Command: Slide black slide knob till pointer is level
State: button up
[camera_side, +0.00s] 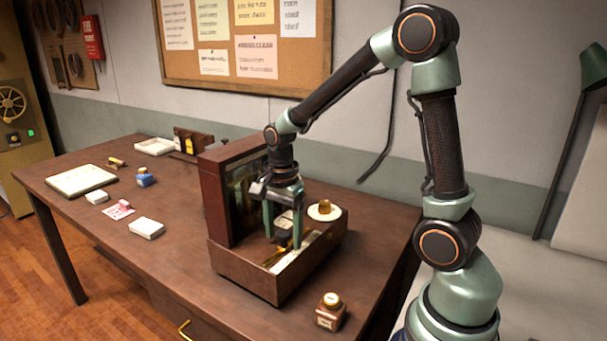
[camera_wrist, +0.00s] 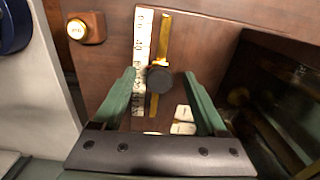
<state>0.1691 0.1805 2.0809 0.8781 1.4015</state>
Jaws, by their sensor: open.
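The black slide knob (camera_wrist: 159,79) sits on a brass track beside a white marked scale strip (camera_wrist: 142,60) in the wrist view. My gripper (camera_wrist: 159,75) is open, with one green finger on each side of the knob and gaps showing. In the side view my gripper (camera_side: 283,238) reaches down into the low front part of the wooden balance case (camera_side: 250,274). There the fingers partly hide the knob. The case's glass-fronted upright part (camera_side: 241,205) stands just left of the gripper. I cannot make out the pointer or whether it is level.
A white pan with a brass weight (camera_side: 324,207) is close behind the gripper.

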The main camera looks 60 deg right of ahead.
jog(key=shift+r, duration=3.5)
jog(key=s+a+r+n+t, duration=0.5)
jog(key=s+a+n, duration=0.1)
jog(key=n, duration=1.2)
jog(key=shift+s+r+t, duration=0.2)
jog(key=shift+s+t, duration=0.1)
jog(key=shift+s, duration=0.1)
jog(key=shift+c, duration=0.3)
dwell(0.6)
